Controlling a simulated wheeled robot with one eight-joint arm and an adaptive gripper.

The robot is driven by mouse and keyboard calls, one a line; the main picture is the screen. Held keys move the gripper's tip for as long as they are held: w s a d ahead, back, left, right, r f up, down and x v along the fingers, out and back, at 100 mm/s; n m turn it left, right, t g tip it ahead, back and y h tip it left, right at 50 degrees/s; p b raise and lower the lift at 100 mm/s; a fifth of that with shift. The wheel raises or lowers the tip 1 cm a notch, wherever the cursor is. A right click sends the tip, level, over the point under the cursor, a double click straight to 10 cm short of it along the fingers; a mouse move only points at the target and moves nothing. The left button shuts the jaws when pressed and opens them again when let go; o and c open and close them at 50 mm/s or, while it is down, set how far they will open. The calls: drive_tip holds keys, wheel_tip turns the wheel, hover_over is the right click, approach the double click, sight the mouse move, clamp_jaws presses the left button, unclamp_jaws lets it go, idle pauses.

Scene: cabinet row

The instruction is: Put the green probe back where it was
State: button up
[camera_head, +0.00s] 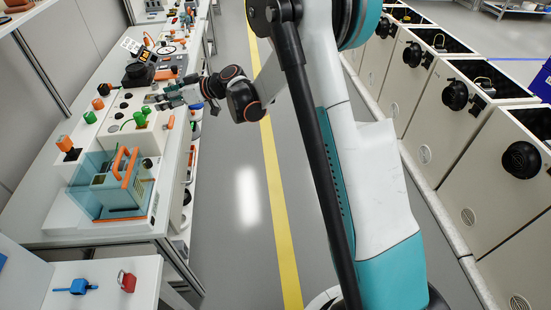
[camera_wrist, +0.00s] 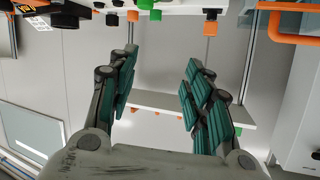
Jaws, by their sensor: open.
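A green piece with a thin green cable (camera_head: 140,118), which looks like the green probe, is on the white equipment panel on the left bench in the head view. My gripper (camera_head: 163,97) is just above and to the right of it, and they look apart. In the wrist view my gripper (camera_wrist: 160,62) is open with nothing between its teal-padded fingers. A green piece (camera_wrist: 147,4) shows at the top edge there, partly cut off; I cannot tell whether it is the probe.
A clear blue box with orange handles (camera_head: 118,185) stands at the panel's near end. A green knob (camera_head: 90,117) and an orange knob (camera_head: 65,143) stick up nearby. A dark meter (camera_head: 138,74) is farther back. The floor aisle (camera_head: 225,200) is clear; cabinets (camera_head: 440,120) line the right.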

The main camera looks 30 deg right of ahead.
drive_tip(key=s+d+r+m+h, duration=0.2)
drive_tip(key=s+d+r, duration=0.1)
drive_tip(key=s, duration=0.7)
drive_tip(key=s+d+r+m+g+h, duration=0.1)
drive_tip(key=s+d+r+m+h, duration=0.1)
drive_tip(key=s, duration=0.9)
drive_tip(key=s+d+r+m+g+h, duration=0.1)
drive_tip(key=s+d+r+h, duration=0.2)
drive_tip(key=s, duration=0.7)
drive_tip(key=shift+s+d+r+m+h, duration=0.4)
drive_tip(key=shift+d+r, duration=0.05)
drive_tip(key=shift+d, duration=0.4)
drive_tip(key=shift+o, duration=0.5)
drive_tip(key=s+d+f+m+h, duration=0.2)
drive_tip(key=s+d, duration=0.3)
drive_tip(key=s, duration=0.6)
drive_tip(key=shift+d+f+h, duration=0.4)
drive_tip(key=shift+f+h, duration=0.1)
drive_tip(key=shift+f, duration=0.15)
